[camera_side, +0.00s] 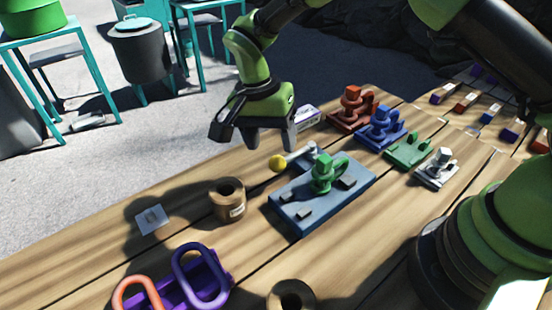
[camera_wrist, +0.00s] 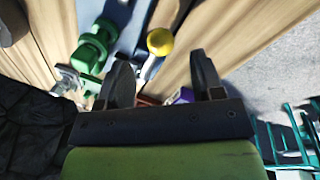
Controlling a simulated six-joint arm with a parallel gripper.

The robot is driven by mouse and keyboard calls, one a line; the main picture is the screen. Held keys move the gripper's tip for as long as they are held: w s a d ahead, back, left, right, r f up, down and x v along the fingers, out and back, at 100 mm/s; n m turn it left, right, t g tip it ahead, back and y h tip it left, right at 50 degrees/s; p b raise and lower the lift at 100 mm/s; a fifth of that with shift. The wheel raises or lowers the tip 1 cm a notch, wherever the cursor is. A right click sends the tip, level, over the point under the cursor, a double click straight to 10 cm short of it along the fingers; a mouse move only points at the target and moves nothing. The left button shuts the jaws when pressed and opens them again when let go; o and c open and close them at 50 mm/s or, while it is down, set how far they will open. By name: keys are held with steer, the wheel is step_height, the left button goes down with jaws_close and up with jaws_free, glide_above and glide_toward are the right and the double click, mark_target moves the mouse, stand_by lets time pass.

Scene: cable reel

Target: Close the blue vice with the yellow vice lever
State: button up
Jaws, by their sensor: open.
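The blue vice (camera_side: 290,217) is a slate-blue block on the wooden table, with dark jaw pieces and a green part (camera_side: 323,176) on top. Its lever, a grey rod with a yellow ball (camera_side: 278,163), sticks out at the back left edge. My gripper (camera_side: 252,142) is open and empty above and behind the yellow ball, fingers pointing down. In the wrist view, the yellow ball (camera_wrist: 160,41) appears just beyond and between the fingertips (camera_wrist: 160,75), apart from them. The green part (camera_wrist: 92,48) lies to its left. The lever's pivot is partly hidden.
A brown ring-shaped cup (camera_side: 228,207) stands left of the vice. Red (camera_side: 351,112), blue (camera_side: 381,131), green (camera_side: 408,152) and white (camera_side: 437,170) fixtures line the right. Purple and orange handles (camera_side: 198,275) lie in front. The table's back edge is near the gripper.

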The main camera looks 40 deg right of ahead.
mark_target(275, 158)
steer(key=f, duration=0.5)
steer(key=shift+s+d+f, duration=0.1)
steer(key=shift+s+d, duration=0.2)
steer(key=shift+s, duration=0.1)
